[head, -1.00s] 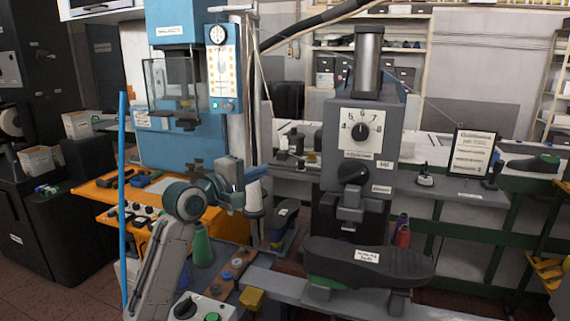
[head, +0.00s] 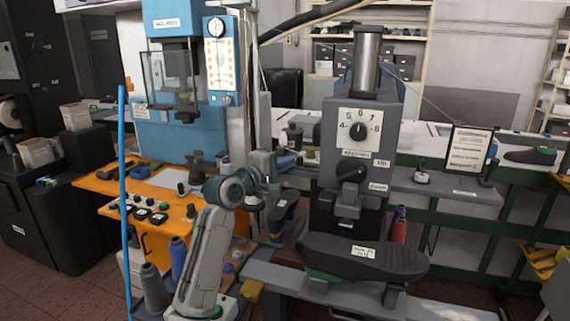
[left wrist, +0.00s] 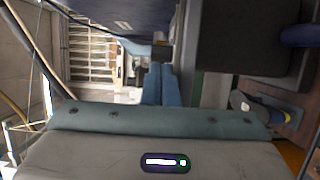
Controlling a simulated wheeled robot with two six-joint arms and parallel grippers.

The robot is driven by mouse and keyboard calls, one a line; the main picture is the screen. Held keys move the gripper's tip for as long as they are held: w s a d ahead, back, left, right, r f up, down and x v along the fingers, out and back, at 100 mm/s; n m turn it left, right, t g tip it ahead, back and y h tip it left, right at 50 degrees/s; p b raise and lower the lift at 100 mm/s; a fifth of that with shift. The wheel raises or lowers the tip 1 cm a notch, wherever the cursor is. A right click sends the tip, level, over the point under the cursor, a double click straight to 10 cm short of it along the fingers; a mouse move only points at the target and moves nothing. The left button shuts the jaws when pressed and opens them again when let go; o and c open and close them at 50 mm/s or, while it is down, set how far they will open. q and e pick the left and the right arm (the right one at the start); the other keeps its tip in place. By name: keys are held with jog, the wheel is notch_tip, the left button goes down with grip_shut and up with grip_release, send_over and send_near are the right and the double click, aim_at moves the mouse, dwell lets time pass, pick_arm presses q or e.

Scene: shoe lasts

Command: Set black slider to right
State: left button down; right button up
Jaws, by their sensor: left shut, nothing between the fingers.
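I cannot surely pick out a black slider at this size. The grey machine (head: 327,150) in the head view has a white dial (head: 359,127) with a black pointer, a black knob (head: 351,171) below it, and small labels beside it. My left gripper (head: 272,186) is just left of the grey machine's front, apart from the knob as far as I can tell. In the left wrist view its two blue fingers (left wrist: 159,84) lie together with nothing between them. A dark machine body fills the upper right there. My right gripper is in neither view.
A black shoe last (head: 365,258) lies across the front of the grey machine. An orange bench (head: 100,186) with several black controls is at left, beside a blue machine (head: 165,150). A blue pole (head: 123,200) stands at left. A framed sign (head: 468,150) is at right.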

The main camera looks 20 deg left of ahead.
aim_at(305, 167)
pick_arm(q)
jog(key=d+p, duration=0.1)
jog(key=d, duration=0.1)
jog(key=d+p, duration=0.2)
jog(key=shift+s+d+r, duration=0.1)
jog(key=shift+d+r, duration=0.1)
jog(key=shift+d, duration=0.15)
jog(key=shift+d+f, duration=0.1)
jog(key=shift+d, duration=0.25)
jog(key=shift+a+f, duration=0.1)
